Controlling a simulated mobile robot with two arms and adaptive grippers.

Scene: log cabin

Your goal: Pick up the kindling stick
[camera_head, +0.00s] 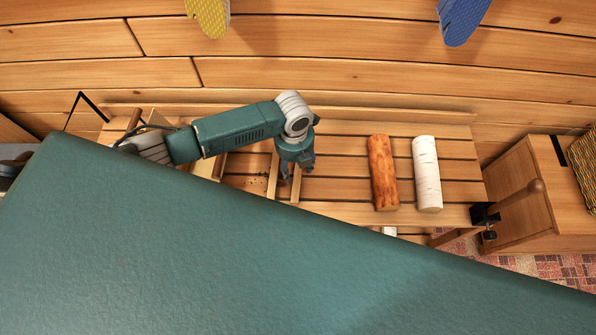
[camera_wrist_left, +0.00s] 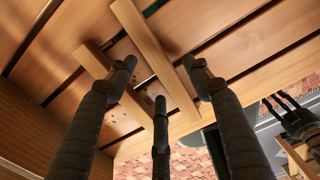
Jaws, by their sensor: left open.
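Two pale wooden sticks lie on the slatted bench; I cannot tell which is the kindling stick. In the head view the left stick (camera_head: 272,176) and the right stick (camera_head: 296,184) lie side by side, a gap between them. In the left wrist view they show as one stick (camera_wrist_left: 92,58) at left and a longer one (camera_wrist_left: 150,52) at right. My left gripper (camera_head: 297,172) is open and points down over the sticks, its fingers (camera_wrist_left: 160,78) spread around them with nothing gripped. A dark fingered shape, perhaps my right gripper (camera_wrist_left: 292,118), shows at the wrist view's right edge.
A reddish-brown log (camera_head: 383,172) and a white birch log (camera_head: 427,174) lie right of my left gripper on the bench (camera_head: 455,190). A dark fitting with wooden handles (camera_head: 485,214) is at its right end. A wooden cabinet (camera_head: 520,200) stands beyond; the plank wall is behind.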

